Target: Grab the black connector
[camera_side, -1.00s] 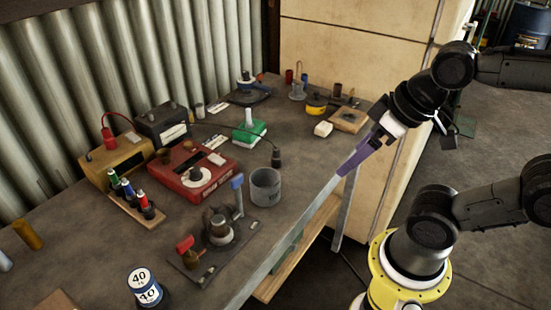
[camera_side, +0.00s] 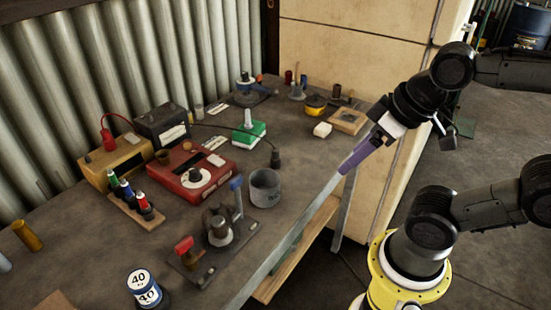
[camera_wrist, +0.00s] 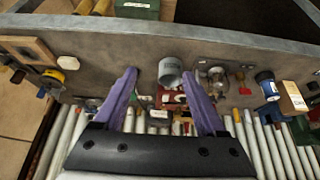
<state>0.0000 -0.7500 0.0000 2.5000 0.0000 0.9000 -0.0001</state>
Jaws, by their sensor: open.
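The black connector (camera_side: 276,157) stands on the grey workbench, at the end of a black cable, just behind the grey cup (camera_side: 265,186). In the wrist view I cannot clearly pick it out; my left-hand finger may hide it. My gripper (camera_side: 344,172) has purple fingers. It is off to the right of the connector, above the bench's front edge, and touches nothing. In the wrist view the fingers (camera_wrist: 158,74) are spread apart with nothing held between them, and the grey cup (camera_wrist: 170,70) shows between their tips.
A red box (camera_side: 193,176), a yellow box (camera_side: 116,163) and a dark battery-like box (camera_side: 162,126) stand toward the corrugated wall. A green block (camera_side: 249,133) is behind the connector. A dark clamp stand (camera_side: 218,228) is in front of the cup. Bare bench lies right of the connector.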

